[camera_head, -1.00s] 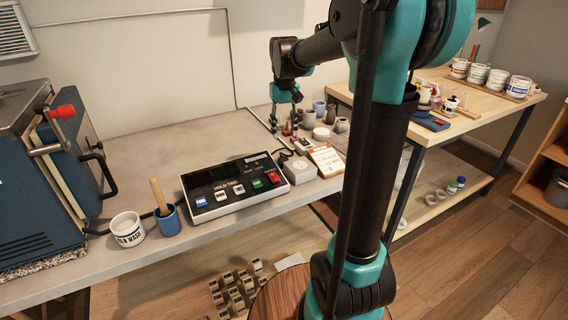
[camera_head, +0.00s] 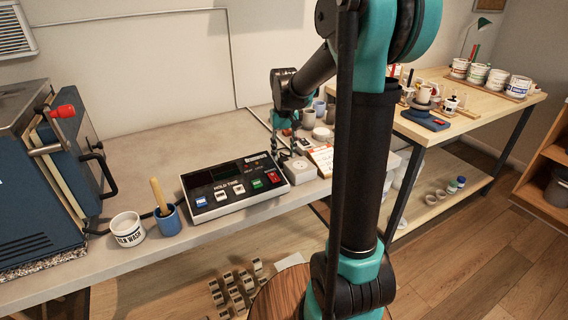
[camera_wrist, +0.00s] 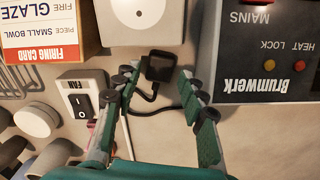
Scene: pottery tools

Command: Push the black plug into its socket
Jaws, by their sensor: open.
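The black plug (camera_wrist: 160,66) lies on the table between my fingertips in the wrist view, with its cable curling away below it. The pale socket box (camera_wrist: 140,22) sits just above the plug in that view, partly cut off by the frame, with a round face. The same socket box (camera_head: 301,170) stands right of the control unit in the head view. My gripper (camera_wrist: 158,76) is open, with one finger on each side of the plug; contact cannot be told. In the head view my gripper (camera_head: 288,148) is low behind the socket box, and the plug cannot be made out.
The control unit (camera_head: 235,186) stands close on the left of the socket. The firing card (camera_wrist: 36,34) and a fan switch (camera_wrist: 84,96) are close by in the wrist view. Small pots (camera_head: 320,107) stand behind. A white pot (camera_head: 127,230) and blue cup (camera_head: 167,219) stand further left.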

